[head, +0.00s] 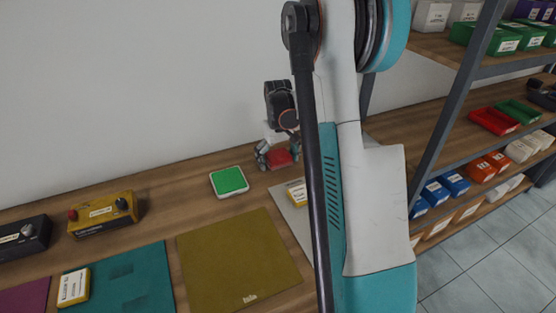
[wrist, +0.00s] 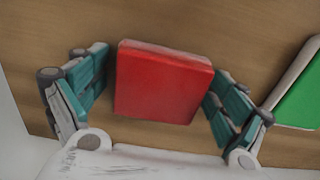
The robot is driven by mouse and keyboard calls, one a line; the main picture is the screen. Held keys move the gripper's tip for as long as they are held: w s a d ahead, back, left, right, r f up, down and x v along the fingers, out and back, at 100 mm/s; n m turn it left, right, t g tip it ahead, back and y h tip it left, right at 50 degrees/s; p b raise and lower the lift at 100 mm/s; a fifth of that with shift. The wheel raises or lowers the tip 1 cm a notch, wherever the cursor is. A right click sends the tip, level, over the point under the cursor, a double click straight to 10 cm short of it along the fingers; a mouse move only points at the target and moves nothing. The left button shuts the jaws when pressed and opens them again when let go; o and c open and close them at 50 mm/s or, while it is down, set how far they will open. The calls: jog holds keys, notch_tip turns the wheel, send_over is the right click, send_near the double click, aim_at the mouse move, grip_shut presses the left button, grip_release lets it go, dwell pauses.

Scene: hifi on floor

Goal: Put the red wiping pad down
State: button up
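The red wiping pad (wrist: 162,84) is a square block between the two fingers of my gripper (wrist: 160,92) in the wrist view. In the head view, the red pad (head: 279,157) shows small under my gripper (head: 277,155), near the back of the wooden bench (head: 160,190). I cannot tell whether its underside touches the bench.
A green-topped white pad (head: 229,181) lies just left of my gripper. An olive mat (head: 238,258), a teal mat (head: 125,283) and a yellow device (head: 105,213) are further left. A shelf rack with bins (head: 493,120) stands right. Bare wood surrounds the green pad.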

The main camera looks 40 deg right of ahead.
aim_at(278, 155)
notch_tip(278, 155, up, 13)
jog(key=p, duration=0.3)
jog(key=shift+p, duration=0.3)
